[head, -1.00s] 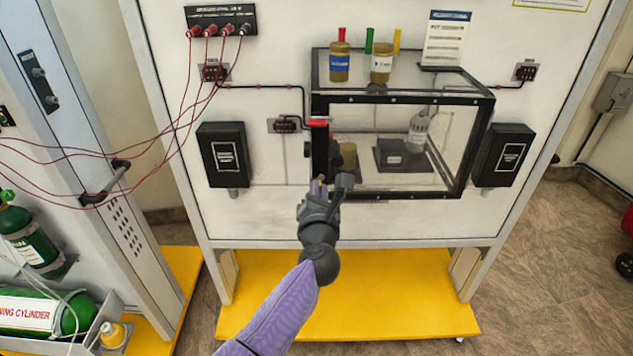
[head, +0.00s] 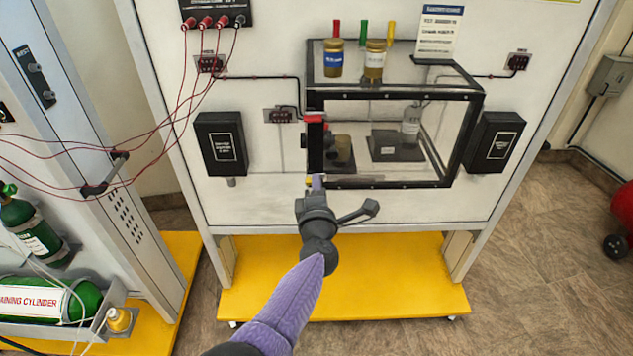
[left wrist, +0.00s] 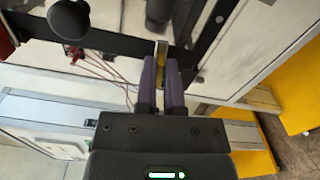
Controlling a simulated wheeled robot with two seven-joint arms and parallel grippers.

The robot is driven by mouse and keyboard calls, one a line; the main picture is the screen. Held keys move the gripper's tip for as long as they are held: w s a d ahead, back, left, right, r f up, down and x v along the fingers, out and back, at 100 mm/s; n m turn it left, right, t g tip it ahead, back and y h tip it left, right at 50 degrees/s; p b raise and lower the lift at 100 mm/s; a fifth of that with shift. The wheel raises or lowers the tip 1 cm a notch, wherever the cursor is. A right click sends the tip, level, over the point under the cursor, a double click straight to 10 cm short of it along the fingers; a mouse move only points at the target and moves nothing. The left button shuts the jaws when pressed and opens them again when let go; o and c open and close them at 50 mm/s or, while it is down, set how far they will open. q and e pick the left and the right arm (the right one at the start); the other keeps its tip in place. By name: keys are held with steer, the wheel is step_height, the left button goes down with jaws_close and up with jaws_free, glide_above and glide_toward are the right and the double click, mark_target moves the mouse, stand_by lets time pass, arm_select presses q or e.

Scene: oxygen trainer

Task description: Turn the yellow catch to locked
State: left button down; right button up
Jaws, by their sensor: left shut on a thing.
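The yellow catch (head: 309,181) sits at the lower left corner of the clear, black-framed box (head: 400,184) on the white panel. My left gripper (head: 318,182) is at that corner, with its purple fingers pointing up toward the panel. In the left wrist view the fingers (left wrist: 161,62) are close together, with the yellow catch (left wrist: 162,48) between their tips against the black frame. The fingers hide part of the catch, and I cannot read a locked mark. My right gripper is not in view.
A red piece (head: 314,118) is on the box's left edge. Two jars (head: 332,60) (head: 374,64) stand on top of the box. Black cases (head: 221,143) (head: 496,142) flank it. Red leads (head: 190,80) hang at the left. A yellow base (head: 400,290) lies below.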

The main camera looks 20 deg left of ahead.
arm_select(q)
steer(key=shift+f+m, duration=0.15)
steer(key=shift+m, duration=0.55)
steer(key=c, duration=0.7)
jaws_free()
steer(key=shift+c, duration=0.2)
